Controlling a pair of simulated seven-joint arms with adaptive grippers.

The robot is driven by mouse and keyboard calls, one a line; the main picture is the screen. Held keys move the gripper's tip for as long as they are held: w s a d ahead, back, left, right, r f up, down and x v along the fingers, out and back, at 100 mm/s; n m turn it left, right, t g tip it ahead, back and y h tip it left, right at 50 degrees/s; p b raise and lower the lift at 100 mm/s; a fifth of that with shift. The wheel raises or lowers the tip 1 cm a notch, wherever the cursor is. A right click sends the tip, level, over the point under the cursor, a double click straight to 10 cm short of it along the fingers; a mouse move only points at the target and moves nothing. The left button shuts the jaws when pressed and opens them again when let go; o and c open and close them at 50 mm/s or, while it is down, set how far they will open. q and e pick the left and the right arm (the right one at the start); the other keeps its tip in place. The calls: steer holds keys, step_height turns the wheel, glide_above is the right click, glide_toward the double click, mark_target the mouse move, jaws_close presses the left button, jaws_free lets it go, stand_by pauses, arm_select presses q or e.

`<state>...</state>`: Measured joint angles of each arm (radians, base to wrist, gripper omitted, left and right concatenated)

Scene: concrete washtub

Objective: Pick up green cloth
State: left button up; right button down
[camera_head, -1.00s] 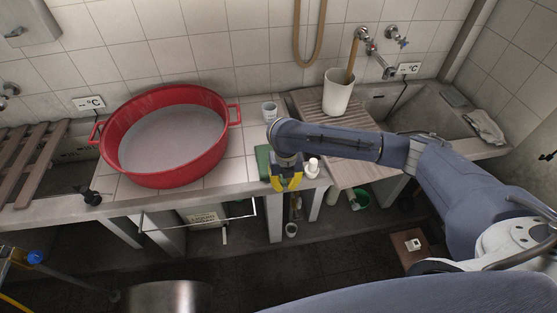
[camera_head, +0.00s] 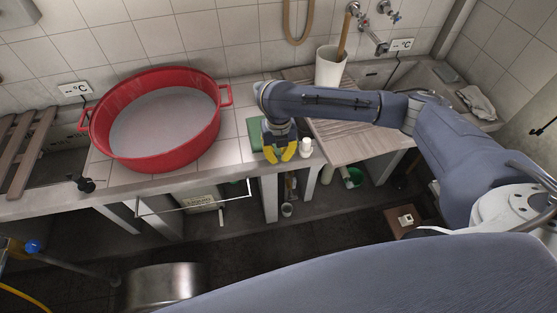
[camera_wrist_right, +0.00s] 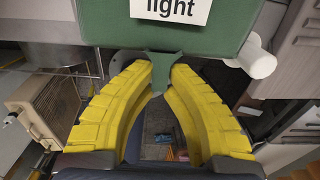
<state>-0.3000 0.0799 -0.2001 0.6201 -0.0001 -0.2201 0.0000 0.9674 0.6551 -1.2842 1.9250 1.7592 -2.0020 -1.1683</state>
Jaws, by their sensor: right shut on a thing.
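My right gripper (camera_head: 279,153) has yellow fingers and is at the cloth's front right side. I cannot tell whether the cloth is clear of the counter. My left gripper is not in view.
A red basin (camera_head: 185,152) of greyish liquid stands left of the cloth. A small white bottle (camera_head: 305,147) stands just right of the gripper. A white bucket (camera_head: 329,68) with a wooden handle stands behind my right arm. Floor space is open in front of the counter.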

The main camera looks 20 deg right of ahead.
step_height(320, 180, up, 15)
stand_by(0.5)
steer(key=c, duration=2.1)
jaws_free()
steer(key=shift+w, duration=0.1)
jaws_close()
